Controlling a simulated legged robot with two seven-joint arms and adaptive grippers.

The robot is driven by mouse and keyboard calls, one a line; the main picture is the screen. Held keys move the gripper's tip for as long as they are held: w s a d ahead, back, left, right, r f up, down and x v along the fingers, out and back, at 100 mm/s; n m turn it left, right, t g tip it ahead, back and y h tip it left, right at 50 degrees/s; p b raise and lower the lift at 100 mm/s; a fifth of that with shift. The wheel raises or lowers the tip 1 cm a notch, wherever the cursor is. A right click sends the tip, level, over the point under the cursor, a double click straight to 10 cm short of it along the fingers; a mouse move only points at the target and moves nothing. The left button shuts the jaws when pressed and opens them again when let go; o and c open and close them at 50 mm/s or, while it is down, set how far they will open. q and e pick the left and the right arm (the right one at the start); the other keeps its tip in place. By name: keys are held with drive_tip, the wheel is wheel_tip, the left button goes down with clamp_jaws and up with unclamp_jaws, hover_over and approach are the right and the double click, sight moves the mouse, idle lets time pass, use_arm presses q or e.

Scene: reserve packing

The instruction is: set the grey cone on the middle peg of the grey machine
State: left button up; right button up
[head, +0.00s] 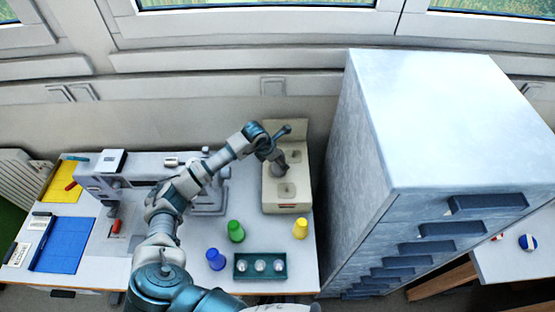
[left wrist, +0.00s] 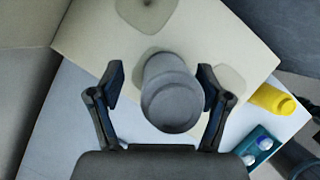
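The grey cone (left wrist: 172,103) is between the two fingers of my left gripper (left wrist: 160,82) in the left wrist view. The fingers are spread, with a clear gap on the cone's left; the right finger is close to it. In the head view the cone (head: 280,167) is above the pale grey machine (head: 290,208), partly hidden by my gripper (head: 277,158). A square recess (head: 288,190) shows in front of it. I cannot tell whether the cone rests on a peg. My right gripper is in neither view.
A tall grey drawer cabinet (head: 365,180) stands close on the machine's right. Other equipment (head: 113,162) and a blue mat (head: 65,245) are at left.

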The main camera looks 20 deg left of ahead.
use_arm(q)
drive_tip(key=shift+a, duration=0.3)
drive_tip(key=shift+d+r, duration=0.1)
drive_tip(key=shift+s+r, duration=0.1)
drive_tip(key=shift+r, duration=0.25)
drive_tip(key=w+r+p+v, duration=0.1)
drive_tip(key=p+v, duration=0.3)
drive_tip(key=v, duration=1.3)
drive_tip(key=shift+w+d+r, duration=0.2)
drive_tip(key=shift+w+d, duration=0.05)
drive_tip(key=shift+w, duration=0.2)
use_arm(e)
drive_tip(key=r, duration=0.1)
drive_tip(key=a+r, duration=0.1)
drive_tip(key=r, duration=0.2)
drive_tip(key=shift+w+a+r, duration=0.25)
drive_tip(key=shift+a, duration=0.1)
use_arm(q)
drive_tip(key=shift+d, duration=0.25)
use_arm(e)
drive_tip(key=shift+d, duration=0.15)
